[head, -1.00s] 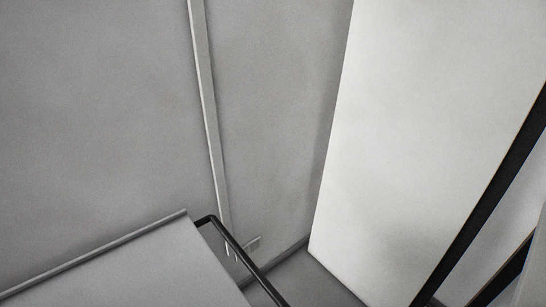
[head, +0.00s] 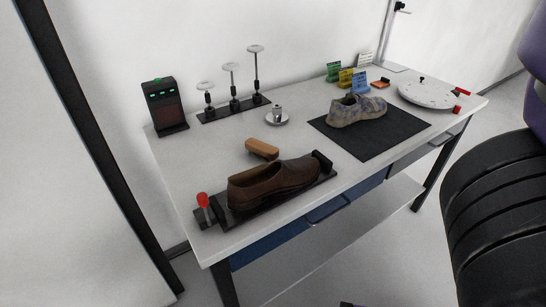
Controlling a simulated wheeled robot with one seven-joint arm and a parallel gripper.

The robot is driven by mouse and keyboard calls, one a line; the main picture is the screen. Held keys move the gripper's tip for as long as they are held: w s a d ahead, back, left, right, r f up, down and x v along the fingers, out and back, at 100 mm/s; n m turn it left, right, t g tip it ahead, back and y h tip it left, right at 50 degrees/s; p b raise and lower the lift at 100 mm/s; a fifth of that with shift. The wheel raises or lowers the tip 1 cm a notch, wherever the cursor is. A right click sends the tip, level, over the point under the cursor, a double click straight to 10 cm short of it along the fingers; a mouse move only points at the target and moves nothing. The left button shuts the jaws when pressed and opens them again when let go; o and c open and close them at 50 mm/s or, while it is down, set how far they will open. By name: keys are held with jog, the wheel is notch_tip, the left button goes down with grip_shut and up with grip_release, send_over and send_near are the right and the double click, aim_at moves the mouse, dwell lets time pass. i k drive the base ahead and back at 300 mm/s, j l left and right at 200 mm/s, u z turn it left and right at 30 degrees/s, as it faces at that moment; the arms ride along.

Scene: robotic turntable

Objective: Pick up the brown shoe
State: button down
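In the head view the brown shoe (head: 272,182) sits upright on a black stand (head: 325,172) at the near left of the white table (head: 186,183). Its toe points right and its opening is toward the left. A red-knobbed lever (head: 203,201) stands at the stand's left end. A dark ribbed part of my own arm fills the right edge of the view. My gripper is not in view.
A brush (head: 262,149) lies just behind the shoe. A patterned shoe (head: 357,109) stands on a black mat (head: 385,138). Disc stands (head: 234,104), a dark box (head: 166,105), small coloured cards (head: 346,79) and a round turntable (head: 427,94) stand farther back.

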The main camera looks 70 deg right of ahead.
aim_at(246, 189)
jog(key=z, duration=1)
jog(key=l, duration=0.85)
jog(key=i+l+z, duration=0.15)
jog(key=l, duration=0.75)
